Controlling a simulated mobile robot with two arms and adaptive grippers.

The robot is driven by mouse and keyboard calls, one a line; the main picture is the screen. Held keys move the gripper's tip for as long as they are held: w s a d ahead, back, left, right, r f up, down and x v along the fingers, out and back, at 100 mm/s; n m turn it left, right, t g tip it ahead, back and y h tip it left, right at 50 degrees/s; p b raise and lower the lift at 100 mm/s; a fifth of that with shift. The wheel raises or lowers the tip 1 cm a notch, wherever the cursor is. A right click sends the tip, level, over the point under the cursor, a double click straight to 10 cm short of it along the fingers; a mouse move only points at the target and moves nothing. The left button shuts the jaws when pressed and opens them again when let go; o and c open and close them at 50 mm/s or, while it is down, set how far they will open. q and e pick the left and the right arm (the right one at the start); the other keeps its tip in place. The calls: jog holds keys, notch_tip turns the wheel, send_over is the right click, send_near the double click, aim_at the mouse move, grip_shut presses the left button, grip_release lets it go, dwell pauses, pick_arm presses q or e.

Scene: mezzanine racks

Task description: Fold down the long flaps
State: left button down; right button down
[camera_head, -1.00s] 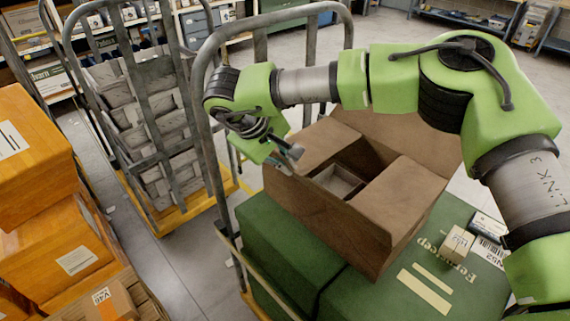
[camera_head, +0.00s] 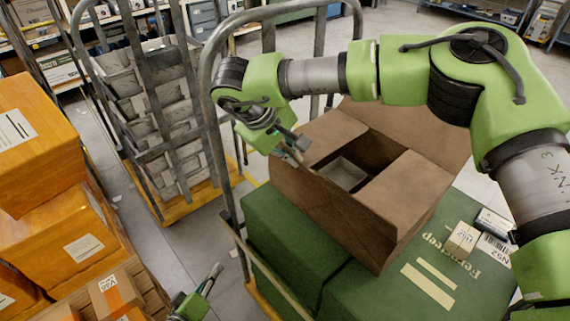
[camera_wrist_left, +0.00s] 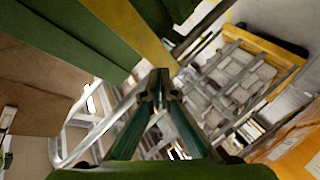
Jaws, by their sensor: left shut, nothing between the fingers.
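An open brown carton (camera_head: 335,208) stands on green boxes in the middle of the head view. Two flaps, the left flap (camera_head: 334,134) and the right flap (camera_head: 406,180), lie folded inward with a gap between them. A long flap (camera_head: 425,132) at the far side stands out, open. A grey item (camera_head: 346,173) shows inside. My right gripper (camera_head: 293,148) is at the carton's left corner, near the left flap; its finger opening is unclear. My left gripper (camera_head: 212,277) is shut and empty, low and left of the green boxes; its fingertips also show in the left wrist view (camera_wrist_left: 160,82).
Green boxes (camera_head: 296,238) fill the cart under the carton, with small cartons (camera_head: 462,240) on top at right. The cart's grey tube frame (camera_head: 207,110) rises close to my right gripper. Orange boxes (camera_head: 45,215) are stacked at left. A second cart (camera_head: 160,120) stands behind.

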pick_arm(q)
notch_tip(320, 180, up, 8)
jog(key=w+d+t+h, duration=0.1)
jog(key=w+d+h, duration=0.1)
jog(key=d, duration=0.1)
jog(key=n+h, duration=0.2)
jog(key=h, duration=0.9)
send_near(295, 155)
jog(key=shift+g, duration=0.4)
jog(key=x, duration=0.7)
jog(key=shift+w+a+r, duration=0.1)
jog(key=shift+w+a, duration=0.05)
